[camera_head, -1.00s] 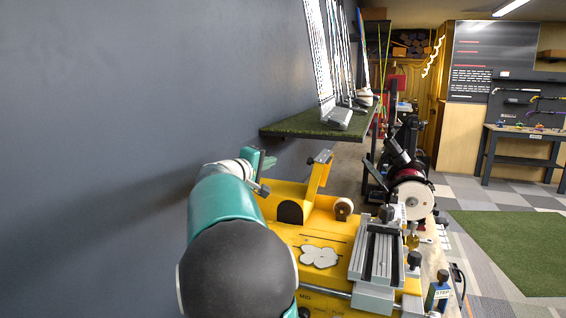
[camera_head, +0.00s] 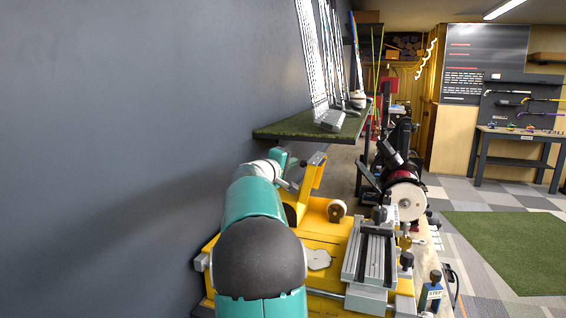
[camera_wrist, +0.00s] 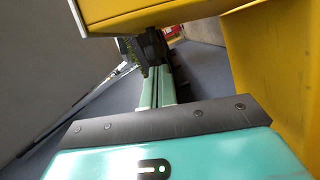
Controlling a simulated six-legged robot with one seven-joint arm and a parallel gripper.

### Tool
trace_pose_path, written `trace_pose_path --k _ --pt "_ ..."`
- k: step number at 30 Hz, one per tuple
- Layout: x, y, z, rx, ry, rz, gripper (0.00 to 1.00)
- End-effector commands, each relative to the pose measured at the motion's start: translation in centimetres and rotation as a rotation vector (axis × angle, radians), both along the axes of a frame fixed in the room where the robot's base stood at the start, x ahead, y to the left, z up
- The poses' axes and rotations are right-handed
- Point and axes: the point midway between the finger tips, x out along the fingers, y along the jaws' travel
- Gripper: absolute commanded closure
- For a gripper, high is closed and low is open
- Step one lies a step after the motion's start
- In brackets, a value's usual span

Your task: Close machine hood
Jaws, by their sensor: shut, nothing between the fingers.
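The yellow machine (camera_head: 318,243) stands ahead of my arm. Its hood appears to be the raised yellow panel (camera_head: 311,181), standing tilted at the machine's back. My teal gripper (camera_head: 283,160) is just left of this panel in the head view, partly hidden by my arm. In the wrist view my gripper (camera_wrist: 162,85) has its two fingers together, with nothing between them. A yellow part (camera_wrist: 135,12) crosses the top of the wrist view and another yellow surface (camera_wrist: 275,70) fills the right side, both close to the gripper. I cannot tell whether they touch.
A grey wall (camera_head: 120,140) runs along the left. A green-topped shelf (camera_head: 290,127) with clubs hangs above and behind the machine. A grey slotted vise (camera_head: 370,252) sits at the machine's right, and a grinder with a pale disc (camera_head: 406,200) stands behind it.

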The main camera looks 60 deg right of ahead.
Motion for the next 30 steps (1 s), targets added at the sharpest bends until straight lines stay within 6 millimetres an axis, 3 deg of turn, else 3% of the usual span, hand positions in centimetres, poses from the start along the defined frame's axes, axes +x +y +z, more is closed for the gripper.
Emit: trace_pose_path --k 30 --pt "-0.6 -1.2 0.2 0.009 -0.06 0.0 1.0"
